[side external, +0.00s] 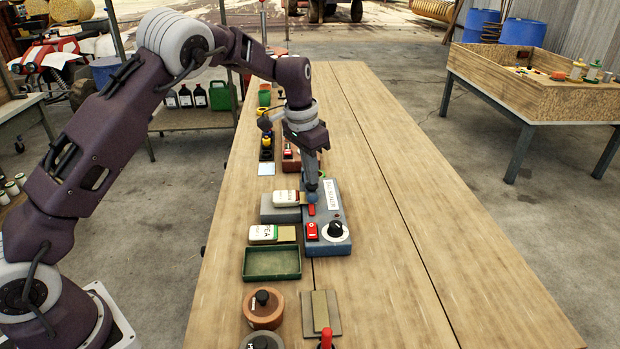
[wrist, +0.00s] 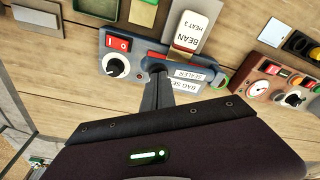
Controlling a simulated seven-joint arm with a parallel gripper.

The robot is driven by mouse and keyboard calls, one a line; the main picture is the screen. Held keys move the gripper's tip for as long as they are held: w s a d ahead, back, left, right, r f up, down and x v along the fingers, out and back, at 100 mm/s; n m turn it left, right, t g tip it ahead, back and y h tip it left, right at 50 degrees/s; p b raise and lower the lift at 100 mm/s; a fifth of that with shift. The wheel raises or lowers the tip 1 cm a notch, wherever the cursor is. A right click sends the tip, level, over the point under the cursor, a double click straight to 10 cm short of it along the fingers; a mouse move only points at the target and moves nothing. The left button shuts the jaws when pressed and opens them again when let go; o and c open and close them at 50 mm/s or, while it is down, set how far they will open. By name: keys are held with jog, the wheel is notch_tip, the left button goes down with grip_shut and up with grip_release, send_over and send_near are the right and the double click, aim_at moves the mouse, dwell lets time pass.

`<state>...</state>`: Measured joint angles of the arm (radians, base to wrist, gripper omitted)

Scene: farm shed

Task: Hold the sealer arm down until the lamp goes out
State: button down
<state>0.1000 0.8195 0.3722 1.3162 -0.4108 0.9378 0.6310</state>
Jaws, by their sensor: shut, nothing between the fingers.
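The bag sealer (side external: 338,218) is a blue-grey box on the table; it also shows in the wrist view (wrist: 139,67). It carries a red switch (wrist: 117,43) and a black knob (wrist: 115,67). A red part (wrist: 157,56) shows at my fingertips. My gripper (side external: 312,188) is shut and empty, pointing down over the sealer; its fingers (wrist: 157,88) cover part of the top. I cannot tell whether they press the sealer arm. A white bean bag (side external: 286,197) lies against the sealer's left side. A lit lamp cannot be made out.
A pea bag (side external: 263,233) and a green tray (side external: 271,278) lie left of and nearer than the sealer. A brown device with a dial (wrist: 262,90) stands beyond the sealer. A round brown pot (side external: 262,316) is near the front. The table's right side (side external: 420,220) is clear.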

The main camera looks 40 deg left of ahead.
jog(key=shift+f, duration=0.1)
dwell(0.3)
jog(key=shift+s+d+f, duration=0.15)
jog(key=shift+s+f, duration=0.05)
jog(key=shift+f, duration=0.35)
jog(key=shift+s+d+f, duration=0.1)
jog(key=shift+d+f, duration=0.05)
jog(key=shift+f, duration=0.25)
dwell(0.5)
jog(key=shift+f, duration=0.3)
dwell(2.3)
